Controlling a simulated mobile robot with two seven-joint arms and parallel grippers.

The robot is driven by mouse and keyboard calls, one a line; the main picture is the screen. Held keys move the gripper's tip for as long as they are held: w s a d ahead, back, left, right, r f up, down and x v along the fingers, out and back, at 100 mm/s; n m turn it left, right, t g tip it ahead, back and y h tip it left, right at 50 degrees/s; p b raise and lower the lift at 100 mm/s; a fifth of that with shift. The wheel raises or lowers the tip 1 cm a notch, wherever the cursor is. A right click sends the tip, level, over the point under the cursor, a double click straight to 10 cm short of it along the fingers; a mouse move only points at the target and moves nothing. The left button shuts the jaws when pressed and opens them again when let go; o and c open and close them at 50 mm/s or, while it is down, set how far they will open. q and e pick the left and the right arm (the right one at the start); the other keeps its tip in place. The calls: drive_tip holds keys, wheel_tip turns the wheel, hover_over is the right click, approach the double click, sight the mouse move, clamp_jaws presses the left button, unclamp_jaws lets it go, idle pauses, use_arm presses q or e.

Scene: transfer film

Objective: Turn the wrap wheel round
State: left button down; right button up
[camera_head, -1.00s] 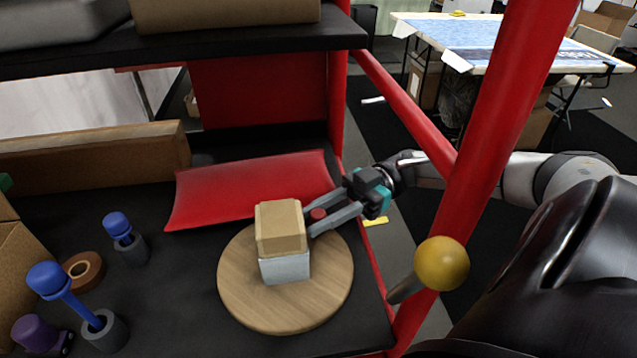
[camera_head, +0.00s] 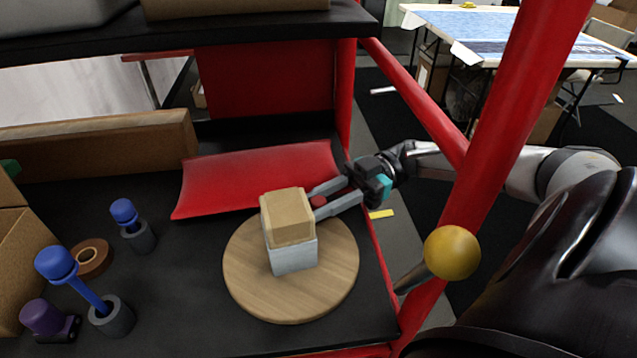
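The wrap wheel is a round wooden disc (camera_head: 291,300) lying flat on the black shelf. A grey-white block (camera_head: 292,258) with a tan block (camera_head: 287,216) on top stands on it. A red knob (camera_head: 318,201) shows behind the blocks, at the wheel's far right side; its base is hidden. My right gripper (camera_head: 320,201) reaches in from the right, with one finger on each side of the red knob, and appears shut on it. The near fingertip lies close to the tan block; I cannot tell whether they touch. My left gripper is out of view.
A red curved sheet (camera_head: 255,180) lies behind the wheel. Blue-topped tools in grey holders (camera_head: 111,316), a brown tape roll (camera_head: 92,258) and a purple-topped object (camera_head: 46,320) stand at left. A red post (camera_head: 512,110) and yellow ball (camera_head: 452,252) are at right.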

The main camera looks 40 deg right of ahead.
drive_tip(key=o, duration=0.5)
drive_tip(key=shift+c, duration=0.2)
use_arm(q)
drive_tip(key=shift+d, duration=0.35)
use_arm(e)
drive_tip(key=shift+d, duration=0.5)
drive_tip(key=d, duration=0.2)
drive_tip(key=d+b, duration=0.1)
drive_tip(key=d, duration=0.1)
drive_tip(key=s+d, duration=0.1)
drive_tip(key=d, duration=0.1)
drive_tip(key=shift+d+f, duration=0.1)
drive_tip(key=shift+d, duration=0.25)
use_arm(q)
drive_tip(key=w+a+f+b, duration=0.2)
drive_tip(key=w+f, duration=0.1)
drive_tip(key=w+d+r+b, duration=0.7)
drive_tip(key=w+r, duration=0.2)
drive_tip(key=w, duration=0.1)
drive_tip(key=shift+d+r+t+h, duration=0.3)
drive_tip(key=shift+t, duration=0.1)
use_arm(e)
drive_tip(key=d, duration=0.7)
drive_tip(key=shift+s+d, duration=0.15)
drive_tip(key=shift+s, duration=0.3)
